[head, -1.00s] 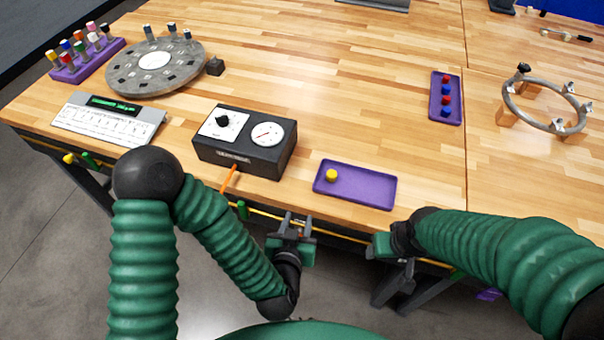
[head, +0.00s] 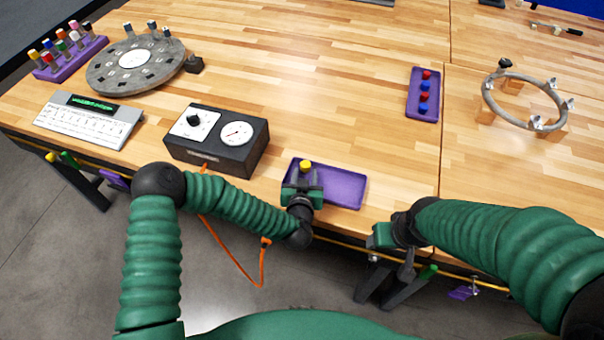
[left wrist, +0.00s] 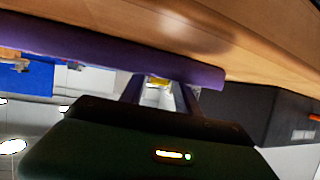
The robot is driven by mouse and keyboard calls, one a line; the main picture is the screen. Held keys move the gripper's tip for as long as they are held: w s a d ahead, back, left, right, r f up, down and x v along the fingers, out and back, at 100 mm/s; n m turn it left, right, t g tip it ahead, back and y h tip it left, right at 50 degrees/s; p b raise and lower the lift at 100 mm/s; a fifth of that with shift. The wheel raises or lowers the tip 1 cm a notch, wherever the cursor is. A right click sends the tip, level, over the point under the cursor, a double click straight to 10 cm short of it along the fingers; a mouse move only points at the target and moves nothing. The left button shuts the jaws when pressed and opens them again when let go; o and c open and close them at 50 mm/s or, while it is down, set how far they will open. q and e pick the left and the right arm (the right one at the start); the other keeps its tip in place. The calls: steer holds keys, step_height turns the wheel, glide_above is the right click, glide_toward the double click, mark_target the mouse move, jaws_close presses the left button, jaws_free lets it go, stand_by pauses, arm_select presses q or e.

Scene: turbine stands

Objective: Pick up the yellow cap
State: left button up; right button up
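The yellow cap (head: 305,165) is at the left end of the shallow purple tray (head: 345,188), near the table's front edge. My left gripper (head: 303,178) is over the tray's near left part, right in front of the cap. In the left wrist view its two fingers (left wrist: 158,92) stand apart, with a bit of yellow cap (left wrist: 157,81) visible between and beyond them. Whether the fingers reach around the cap is unclear. My right gripper (head: 381,238) is off the table's front edge, to the right of the tray; its fingers are not clear.
A black gauge box (head: 218,140) stands left of the tray. A purple tray (head: 423,95) with red and blue caps lies farther back, with a metal ring stand (head: 530,103) at right. A round grey plate (head: 135,68) is at back left. The table middle is clear.

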arm_select(q)
steer(key=shift+w+d+f, duration=0.45)
steer(key=shift+w, duration=0.3)
steer(key=shift+w+d, duration=0.1)
steer(key=a, duration=0.4)
steer(key=shift+s+r, duration=0.15)
steer(key=shift+s, duration=0.05)
steer(key=c, duration=0.7)
steer(key=shift+d, duration=0.1)
jaws_close()
steer(key=shift+d, duration=1.25)
steer(key=shift+a, duration=0.9)
steer(key=shift+d, duration=0.65)
steer(key=shift+a+r, duration=0.15)
steer(key=shift+a, duration=0.25)
arm_select(e)
steer(key=shift+w+a, duration=0.3)
steer(key=shift+a, duration=0.1)
